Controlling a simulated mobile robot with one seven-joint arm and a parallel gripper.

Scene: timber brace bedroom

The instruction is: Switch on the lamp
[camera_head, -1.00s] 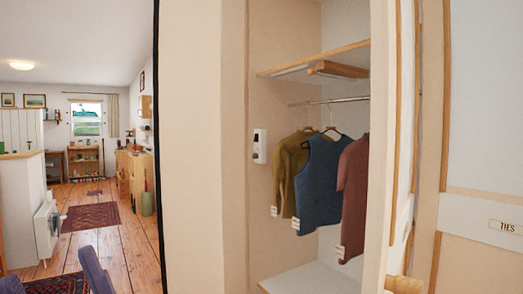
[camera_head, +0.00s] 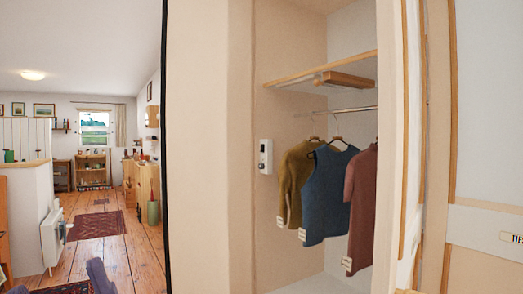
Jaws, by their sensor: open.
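No free-standing lamp shows. A round ceiling light (camera_head: 33,75) at the far left looks bright, but I cannot tell if it is the task's lamp or if it is switched on. A small white wall unit with dark parts (camera_head: 265,156) is fixed to the inner left wall of the open wardrobe. It might be a switch or control, but it is too small to tell. My gripper is not in view.
The wardrobe holds a shelf (camera_head: 320,68), a rail (camera_head: 345,110) and hanging clothes (camera_head: 326,195). A door panel (camera_head: 488,120) stands at the right. At the left, a white heater (camera_head: 54,236) and a rug (camera_head: 97,224) lie beyond, with open wood floor. A bluish shape (camera_head: 99,276) is at the bottom.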

